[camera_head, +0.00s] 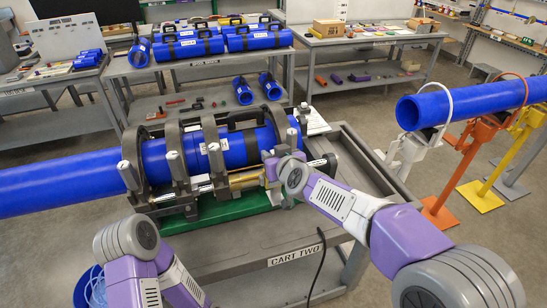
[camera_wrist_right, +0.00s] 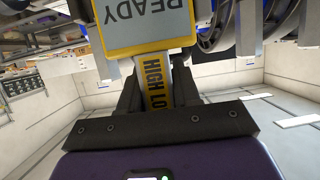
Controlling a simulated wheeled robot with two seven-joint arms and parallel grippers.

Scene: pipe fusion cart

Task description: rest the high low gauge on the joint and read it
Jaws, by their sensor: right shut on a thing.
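The high low gauge (camera_wrist_right: 150,30) is grey with a yellow edge and a yellow stem marked "HIGH LO". Its face reads "READY", upside down in the right wrist view. My right gripper (camera_wrist_right: 158,88) is shut on the stem. In the head view my right gripper (camera_head: 273,172) is at the front right of the clamp machine (camera_head: 188,172), low beside the blue pipe (camera_head: 238,147). The gauge is hard to make out there. The pipe joint lies among the clamp rings; I cannot tell whether the gauge touches it. My left arm shows at lower left, its gripper out of view.
The machine stands on a grey cart (camera_head: 250,245) labelled "CART TWO". A long blue pipe (camera_head: 60,182) runs out left. Another blue pipe (camera_head: 470,101) rests on coloured stands at right. Shelves (camera_head: 200,68) with blue pipe pieces stand behind. The cart's right side has bare room.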

